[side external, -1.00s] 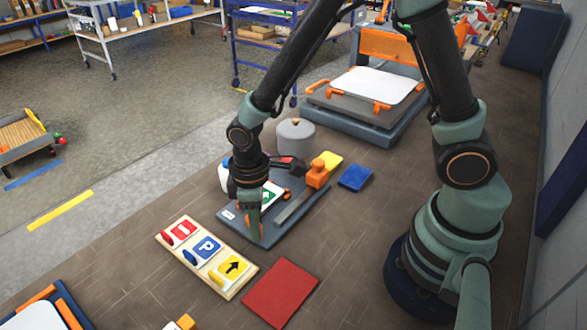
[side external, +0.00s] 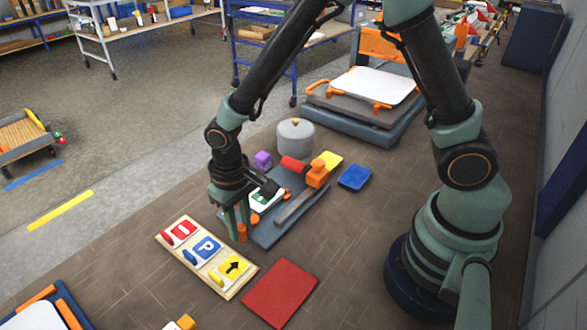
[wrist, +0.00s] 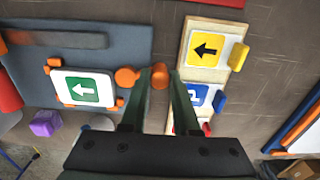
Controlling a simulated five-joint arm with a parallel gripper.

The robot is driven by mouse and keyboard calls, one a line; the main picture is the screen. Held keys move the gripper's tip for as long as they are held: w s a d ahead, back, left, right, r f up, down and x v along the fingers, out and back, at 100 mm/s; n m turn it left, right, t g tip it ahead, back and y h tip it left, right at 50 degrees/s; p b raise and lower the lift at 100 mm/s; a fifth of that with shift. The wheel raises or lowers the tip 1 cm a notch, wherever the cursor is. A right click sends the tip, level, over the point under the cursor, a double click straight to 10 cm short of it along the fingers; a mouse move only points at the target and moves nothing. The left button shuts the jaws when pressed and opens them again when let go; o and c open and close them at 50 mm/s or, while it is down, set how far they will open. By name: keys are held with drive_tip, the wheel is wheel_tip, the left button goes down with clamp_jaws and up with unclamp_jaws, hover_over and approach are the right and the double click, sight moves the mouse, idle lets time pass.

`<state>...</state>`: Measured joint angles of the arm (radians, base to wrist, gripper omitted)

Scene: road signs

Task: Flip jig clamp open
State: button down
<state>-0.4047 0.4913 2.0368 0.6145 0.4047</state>
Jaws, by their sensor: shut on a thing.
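The jig is a grey-blue board (side external: 287,224) holding a white plate with a green arrow sign (side external: 264,200); in the wrist view the sign (wrist: 84,89) lies flat between small orange stops. My gripper (side external: 239,228) is low at the board's left end, fingers pointing down. It is shut on the orange clamp (wrist: 160,76), whose knob shows between the fingers in the wrist view. A second orange round part (wrist: 127,76) sits beside it, at the sign's edge. The fingers partly hide the clamp in the side view, so its exact angle is unclear.
A wooden tray with red, blue and yellow signs (side external: 207,247) stands close to my gripper. A red plate (side external: 280,292), blue block (side external: 355,177), purple block (side external: 263,160) and grey pot (side external: 295,138) surround the jig. A larger grey fixture (side external: 365,112) stands behind.

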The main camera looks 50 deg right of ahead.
sight(239, 226)
drive_tip(key=shift+w, duration=0.1)
idle(0.3)
drive_tip(key=c, duration=0.7)
unclamp_jaws()
drive_tip(key=shift+o, duration=0.2)
drive_tip(key=shift+r, duration=0.1)
wheel_tip(239, 226, up, 12)
drive_tip(key=s+d+r+t, duration=0.2)
drive_tip(key=s+d+r, duration=0.1)
drive_tip(key=d, duration=0.4)
drive_tip(key=s+d+r+t, duration=0.3)
drive_tip(key=d+r, duration=0.3)
drive_tip(key=d, duration=0.2)
drive_tip(key=shift+s+r+t, duration=0.15)
drive_tip(key=shift+r+t, duration=0.1)
drive_tip(key=shift+t, duration=0.05)
